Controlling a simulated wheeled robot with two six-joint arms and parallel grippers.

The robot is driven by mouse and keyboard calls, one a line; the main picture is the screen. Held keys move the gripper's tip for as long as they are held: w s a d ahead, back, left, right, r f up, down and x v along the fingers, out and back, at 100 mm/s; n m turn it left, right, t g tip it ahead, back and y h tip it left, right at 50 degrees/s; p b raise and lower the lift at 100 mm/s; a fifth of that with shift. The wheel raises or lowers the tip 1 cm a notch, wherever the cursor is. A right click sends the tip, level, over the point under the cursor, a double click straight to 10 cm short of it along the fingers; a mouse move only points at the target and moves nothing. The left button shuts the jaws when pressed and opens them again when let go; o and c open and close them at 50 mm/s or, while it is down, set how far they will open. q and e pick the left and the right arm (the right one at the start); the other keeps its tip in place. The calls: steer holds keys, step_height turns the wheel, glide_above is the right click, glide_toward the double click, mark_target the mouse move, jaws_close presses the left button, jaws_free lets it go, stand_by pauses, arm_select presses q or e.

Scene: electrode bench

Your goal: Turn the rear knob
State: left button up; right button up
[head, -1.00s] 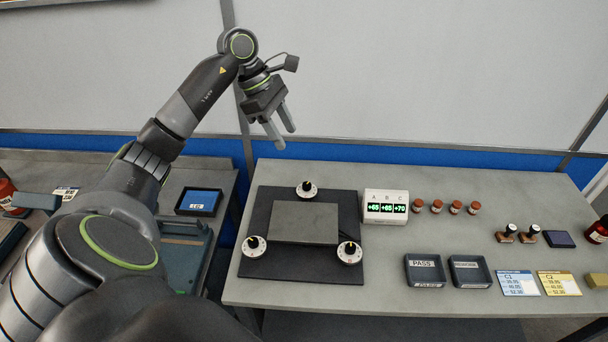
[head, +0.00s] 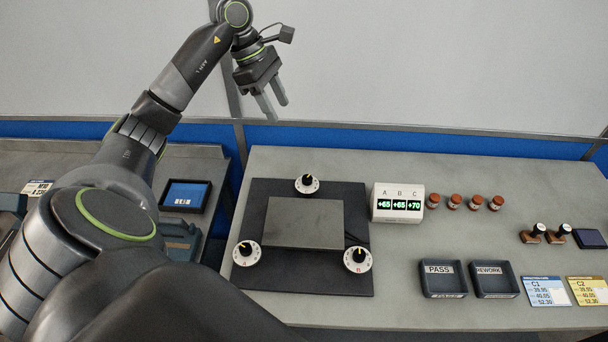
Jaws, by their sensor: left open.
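The rear knob (head: 307,183) is a black knob on a white dial at the back edge of a dark plate (head: 283,284). A grey block (head: 303,222) lies in the plate's middle. Two like knobs sit at the front corners, a left one (head: 246,252) and a right one (head: 358,259). A white display box (head: 399,203) reads A +65, B +65, C +70. My left gripper (head: 270,110) is open and empty, above and behind the rear knob, apart from it. My right gripper is not in view.
Several brown-capped bottles (head: 476,201) stand right of the display. PASS (head: 442,293) and REWORK (head: 494,294) trays, stamps (head: 534,234) and blue (head: 546,291) and yellow cards (head: 588,291) lie farther right. A small screen (head: 186,196) is on the left bench. A wall rises behind.

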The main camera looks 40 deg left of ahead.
arm_select(q)
step_height(320, 180, down, 5)
steer(key=b, duration=0.4)
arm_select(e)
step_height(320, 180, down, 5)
arm_select(q)
steer(key=p, duration=0.5)
glide_toward(306, 177)
steer(key=x, duration=0.7)
steer(key=shift+d+f, duration=0.25)
steer(key=shift+w+d+f, duration=0.1)
steer(key=shift+d+f, duration=0.05)
steer(key=shift+f, duration=0.3)
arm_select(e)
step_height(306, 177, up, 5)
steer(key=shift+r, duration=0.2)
arm_select(q)
steer(key=c, duration=1)
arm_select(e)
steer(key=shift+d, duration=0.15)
